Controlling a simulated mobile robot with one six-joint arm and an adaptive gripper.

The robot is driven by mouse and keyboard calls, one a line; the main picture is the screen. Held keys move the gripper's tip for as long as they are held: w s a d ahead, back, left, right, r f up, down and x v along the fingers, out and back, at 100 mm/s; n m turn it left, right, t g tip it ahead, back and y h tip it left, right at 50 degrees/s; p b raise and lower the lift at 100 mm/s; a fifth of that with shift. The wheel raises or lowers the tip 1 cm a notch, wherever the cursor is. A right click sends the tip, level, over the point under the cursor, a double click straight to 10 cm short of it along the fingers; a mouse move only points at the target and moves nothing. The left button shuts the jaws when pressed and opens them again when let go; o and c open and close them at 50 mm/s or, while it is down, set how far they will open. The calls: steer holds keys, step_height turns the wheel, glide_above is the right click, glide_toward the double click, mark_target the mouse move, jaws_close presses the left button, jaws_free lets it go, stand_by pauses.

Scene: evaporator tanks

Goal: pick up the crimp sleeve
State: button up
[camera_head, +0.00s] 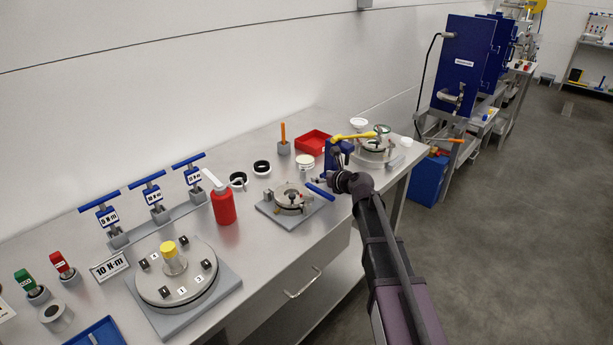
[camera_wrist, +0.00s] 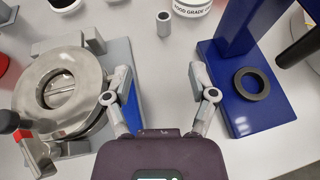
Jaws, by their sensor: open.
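A small grey metal tube, which looks like the crimp sleeve (camera_wrist: 164,24), stands upright on the bench at the top middle of the wrist view. My gripper (camera_wrist: 164,92) is open and empty in the wrist view. Its two fingers are spread wide, with bare bench between them, and the sleeve is beyond the fingertips, apart from them. In the head view my gripper (camera_head: 336,167) is small and dark above the bench, in front of the blue press.
In the wrist view, a round metal clamp fixture (camera_wrist: 62,88) is close on the left. A blue press base (camera_wrist: 240,122) with a black ring (camera_wrist: 252,86) is close on the right. A white grease tub (camera_wrist: 192,8) stands beside the sleeve. A red bottle (camera_head: 223,205) stands farther left.

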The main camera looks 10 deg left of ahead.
mark_target(305, 172)
steer(key=shift+w+d, duration=0.1)
steer(key=shift+d, duration=0.1)
steer(key=shift+w+a+f, duration=0.2)
steer(key=shift+w, duration=0.15)
steer(key=shift+b+x, duration=1.55)
steer(key=shift+x, duration=2.1)
steer(key=shift+w+a, duration=0.1)
steer(key=shift+b+x, duration=1.05)
steer(key=shift+x, duration=1.6)
steer(key=shift+c, duration=0.2)
steer(key=c, duration=0.9)
